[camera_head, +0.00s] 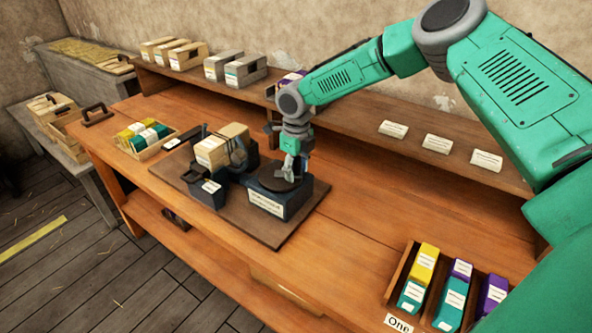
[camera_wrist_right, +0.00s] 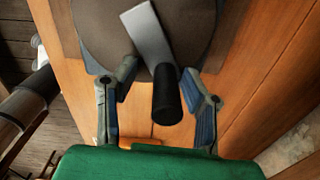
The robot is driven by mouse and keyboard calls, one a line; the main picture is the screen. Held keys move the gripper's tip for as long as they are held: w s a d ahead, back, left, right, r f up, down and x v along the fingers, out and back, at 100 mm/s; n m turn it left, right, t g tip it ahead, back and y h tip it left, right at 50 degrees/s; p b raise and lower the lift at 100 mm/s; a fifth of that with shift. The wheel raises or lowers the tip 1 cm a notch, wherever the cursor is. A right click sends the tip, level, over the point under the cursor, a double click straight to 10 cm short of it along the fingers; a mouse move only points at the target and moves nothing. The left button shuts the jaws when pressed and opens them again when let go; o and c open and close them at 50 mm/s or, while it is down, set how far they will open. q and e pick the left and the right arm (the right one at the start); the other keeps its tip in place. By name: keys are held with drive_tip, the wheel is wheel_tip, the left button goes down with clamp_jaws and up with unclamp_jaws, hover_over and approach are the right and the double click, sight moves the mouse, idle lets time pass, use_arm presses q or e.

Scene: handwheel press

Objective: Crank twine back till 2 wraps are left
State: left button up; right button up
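The handwheel press (camera_head: 265,203) sits on a dark base board (camera_head: 235,228) on the wooden bench. A round dark disc (camera_head: 276,178) tops its right block; it also shows in the wrist view (camera_wrist_right: 95,32). There a flat metal crank arm (camera_wrist_right: 147,33) ends in a black crank handle (camera_wrist_right: 167,98). My right gripper (camera_head: 289,170) is over the disc. In the wrist view its fingers (camera_wrist_right: 160,82) are apart, one each side of the handle, with gaps visible. A pale block (camera_head: 212,152) stands in the press's left part. I cannot make out twine or wraps. My left gripper is out of view.
A small crate of coloured packets (camera_head: 138,147) stands left of the press. A divided tray of coloured packets (camera_head: 406,264) is at front right. A raised back shelf (camera_head: 350,118) holds boxes and white labels. The bench between press and tray is clear.

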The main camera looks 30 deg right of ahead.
drive_tip(key=shift+r, duration=0.2)
wheel_tip(320, 180, up, 11)
drive_tip(key=shift+w+d+r, duration=0.1)
drive_tip(key=shift+r, duration=0.1)
idle(0.4)
